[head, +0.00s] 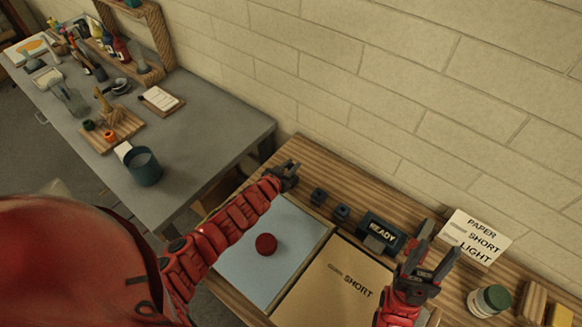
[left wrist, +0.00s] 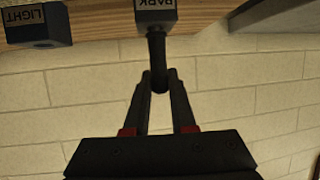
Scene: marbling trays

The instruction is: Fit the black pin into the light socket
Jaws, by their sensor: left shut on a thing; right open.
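In the left wrist view, which looks upside down, my left gripper (left wrist: 158,85) is shut on the black pin (left wrist: 156,52). The light socket, a dark block labelled LIGHT (left wrist: 38,30), stands apart to the left there. In the head view my left gripper (head: 289,171) is at the back of the wooden table. The light socket (head: 318,195) appears as the nearer of two dark blocks to its right. My right gripper (head: 435,261) is open and empty.
Another dark block (head: 342,213) and a READY sign (head: 381,234) stand further right. A blue tray (head: 323,243) holding a red disc (head: 266,244) and a SHORT panel (head: 326,306) lie in front. A card (head: 474,238) reads PAPER, SHORT, LIGHT. The wall is close behind.

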